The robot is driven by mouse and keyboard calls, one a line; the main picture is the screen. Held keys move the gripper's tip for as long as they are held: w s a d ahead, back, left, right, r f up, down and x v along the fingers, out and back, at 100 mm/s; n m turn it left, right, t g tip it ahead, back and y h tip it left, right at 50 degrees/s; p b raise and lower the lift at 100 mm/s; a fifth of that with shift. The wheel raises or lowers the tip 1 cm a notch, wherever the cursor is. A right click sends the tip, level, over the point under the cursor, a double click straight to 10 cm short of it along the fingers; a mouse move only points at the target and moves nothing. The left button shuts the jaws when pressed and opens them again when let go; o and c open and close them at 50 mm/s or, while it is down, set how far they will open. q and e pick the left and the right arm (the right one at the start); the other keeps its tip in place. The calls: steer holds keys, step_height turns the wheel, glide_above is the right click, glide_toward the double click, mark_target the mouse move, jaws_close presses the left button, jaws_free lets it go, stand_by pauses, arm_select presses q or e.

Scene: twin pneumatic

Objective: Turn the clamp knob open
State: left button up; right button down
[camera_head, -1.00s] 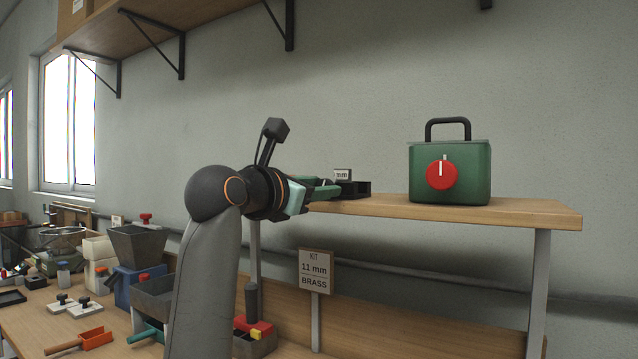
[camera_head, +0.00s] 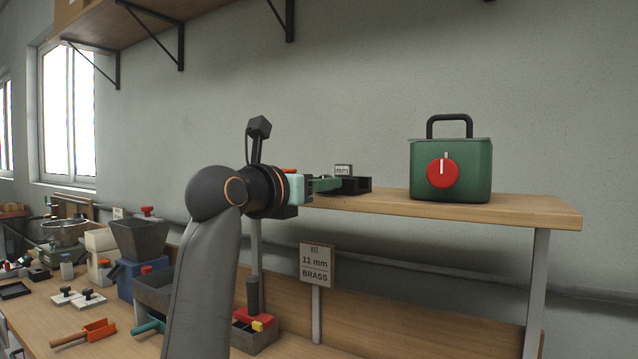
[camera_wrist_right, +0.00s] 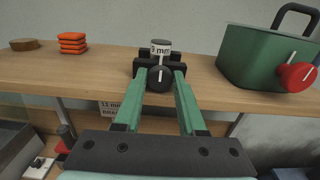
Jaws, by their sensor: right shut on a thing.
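The clamp is a small black block (camera_head: 362,185) on the wooden shelf, with a pale "mm" tag (camera_head: 343,170) above it. In the right wrist view, its round black knob (camera_wrist_right: 160,83) faces me, with a white line standing about upright. My right gripper (camera_head: 332,185) reaches the clamp from the left in the head view. Its two green fingers (camera_wrist_right: 160,76) are shut on the knob, one on each side. The fingertips partly hide the clamp's front. My left gripper is in neither view.
A green box (camera_head: 468,172) with a black handle and red dial stands on the shelf, right of the clamp. Orange stacked pieces (camera_wrist_right: 72,43) and a brown disc (camera_wrist_right: 25,44) lie to the left. Below, a "KIT 11 mm BRASS" sign (camera_head: 317,265) stands over a cluttered bench.

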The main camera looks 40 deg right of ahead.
steer(key=c, duration=0.8)
jaws_free()
steer(key=b+v, duration=0.1)
steer(key=v, duration=1.1)
steer(key=shift+s+a, duration=0.1)
steer(key=shift+a, duration=0.2)
